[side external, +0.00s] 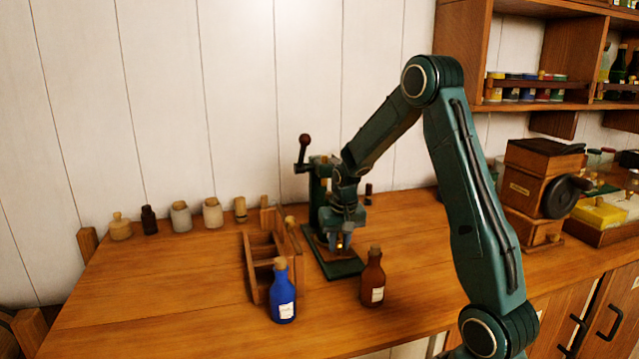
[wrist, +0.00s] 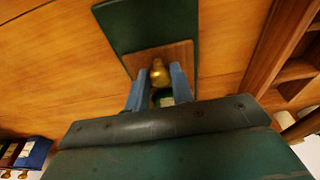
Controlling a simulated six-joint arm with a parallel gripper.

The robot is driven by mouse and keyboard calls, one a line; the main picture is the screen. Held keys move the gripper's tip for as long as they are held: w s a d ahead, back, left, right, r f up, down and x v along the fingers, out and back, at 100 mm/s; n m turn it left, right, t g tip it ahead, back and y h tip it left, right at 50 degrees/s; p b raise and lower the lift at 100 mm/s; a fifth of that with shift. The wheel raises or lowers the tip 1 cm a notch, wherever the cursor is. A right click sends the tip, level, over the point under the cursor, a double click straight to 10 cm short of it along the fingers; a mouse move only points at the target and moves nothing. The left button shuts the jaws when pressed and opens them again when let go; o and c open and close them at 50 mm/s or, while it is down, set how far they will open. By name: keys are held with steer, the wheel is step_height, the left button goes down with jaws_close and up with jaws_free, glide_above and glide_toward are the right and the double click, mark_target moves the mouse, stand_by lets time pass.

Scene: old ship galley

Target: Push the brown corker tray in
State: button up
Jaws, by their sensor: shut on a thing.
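The green corker (side external: 319,190) stands on the wooden counter, with a dark ball-topped lever at its upper left. Its flat green base (side external: 345,268) lies on the counter and also shows in the wrist view (wrist: 130,22). The brown tray (wrist: 172,52) lies over the green base, with a brass knob (wrist: 159,74) at its near edge. My gripper (wrist: 158,80) is shut on this knob, a blue finger on each side. In the side view my gripper (side external: 341,240) is low at the front of the corker, largely hiding the tray.
A wooden rack (side external: 258,255) stands left of the corker. A blue bottle (side external: 283,293) and a brown bottle (side external: 373,278) stand in front. Several small jars line the back left. A wooden box with a dark wheel (side external: 540,185) stands right. The front left counter is clear.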

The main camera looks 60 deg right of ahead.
steer(key=shift+w+d, duration=1.7)
steer(key=shift+w, duration=0.05)
steer(key=o, duration=0.9)
step_height(320, 180, up, 7)
steer(key=shift+a+r, duration=0.1)
